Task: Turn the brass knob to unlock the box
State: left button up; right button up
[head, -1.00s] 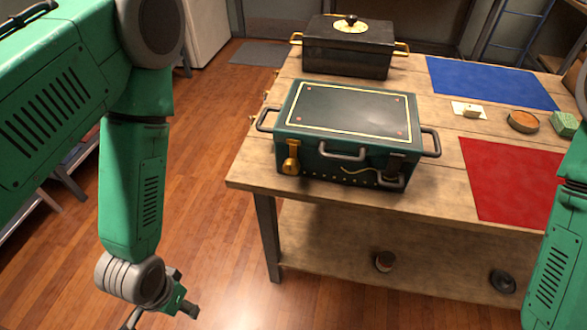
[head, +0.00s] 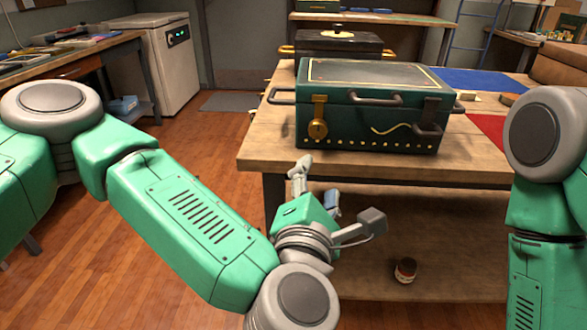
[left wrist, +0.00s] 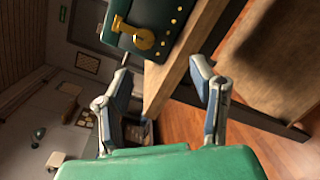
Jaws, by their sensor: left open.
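The dark green box (head: 372,110) stands on the wooden table, lid shut, with grey handles on its front and sides. The brass knob (head: 318,128) is on the left of its front face, below a brass hasp. In the left wrist view the knob (left wrist: 143,39) shows near the top, beyond the fingertips. My left gripper (head: 318,183) is below and in front of the table's front edge, under the knob and apart from it. In the left wrist view its two fingers (left wrist: 160,80) are spread with nothing between them. My right gripper is out of view.
The table's front edge (head: 400,172) lies between my left gripper and the box. A black box (head: 338,45) stands behind. A blue mat (head: 480,82) and a red mat (head: 488,127) lie to the right. A small jar (head: 405,270) sits on the lower shelf.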

aim_at(317, 133)
pick_arm(q)
jog(key=w+b, duration=0.1)
jog(key=w, duration=0.3)
jog(key=w+r+n+y+b, duration=0.1)
jog(key=w, duration=0.3)
jog(key=w+n+b, duration=0.1)
jog(key=w, duration=0.4)
jog(key=shift+a+r+t+y+b, duration=0.2)
jog(key=shift+t+y+b, duration=0.1)
jog(key=shift+b, duration=0.05)
jog(key=shift+w+d, duration=0.3)
jog(key=shift+w, duration=0.25)
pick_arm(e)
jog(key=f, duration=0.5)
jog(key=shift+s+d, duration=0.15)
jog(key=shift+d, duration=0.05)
pick_arm(q)
jog(key=shift+a, duration=0.15)
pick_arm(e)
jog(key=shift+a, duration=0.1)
pick_arm(q)
jog(key=shift+a, duration=0.1)
grip_shut()
